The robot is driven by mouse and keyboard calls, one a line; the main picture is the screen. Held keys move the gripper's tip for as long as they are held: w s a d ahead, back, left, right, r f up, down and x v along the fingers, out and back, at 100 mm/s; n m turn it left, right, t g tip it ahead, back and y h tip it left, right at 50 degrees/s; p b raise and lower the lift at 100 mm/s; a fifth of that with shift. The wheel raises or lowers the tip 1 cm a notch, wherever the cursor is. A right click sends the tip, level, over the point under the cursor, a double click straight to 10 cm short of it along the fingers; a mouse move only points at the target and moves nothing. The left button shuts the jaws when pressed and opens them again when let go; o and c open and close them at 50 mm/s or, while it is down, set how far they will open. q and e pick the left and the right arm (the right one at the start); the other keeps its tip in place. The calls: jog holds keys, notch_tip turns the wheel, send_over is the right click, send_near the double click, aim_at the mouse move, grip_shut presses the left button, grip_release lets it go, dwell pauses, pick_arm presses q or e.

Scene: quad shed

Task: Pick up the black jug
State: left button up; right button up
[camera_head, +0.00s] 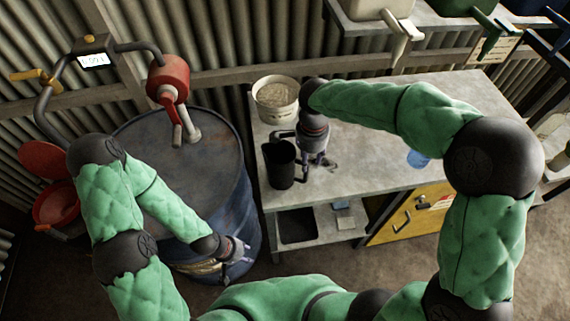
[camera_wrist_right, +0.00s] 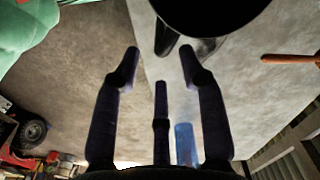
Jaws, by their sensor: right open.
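The black jug (camera_head: 281,167) stands upright near the left front corner of the grey workbench (camera_head: 365,172). In the right wrist view the jug (camera_wrist_right: 215,12) is cut off by the top edge, with its handle pointing toward my fingers. My right gripper (camera_head: 314,164) is just right of the jug, over the bench. Its fingers are spread open and empty in the wrist view (camera_wrist_right: 160,62), short of the handle. My left gripper (camera_head: 240,251) hangs low beside the blue drum, away from the jug; its jaw opening is unclear.
A white bucket (camera_head: 276,97) stands behind the jug. A blue see-through object (camera_head: 418,158) is farther right on the bench. The large blue drum (camera_head: 232,195) with a red hand pump (camera_head: 168,82) stands to the left. A shelf with several spouted containers hangs above.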

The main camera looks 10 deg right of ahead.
aim_at(283, 177)
jog(key=shift+s+f, duration=0.2)
jog(key=shift+f, duration=1.05)
jog(key=shift+w+f, duration=0.2)
jog(key=shift+f, duration=0.25)
notch_tip(283, 177, down, 5)
jog(key=shift+a+b, duration=0.15)
jog(key=shift+b, duration=0.55)
grip_shut()
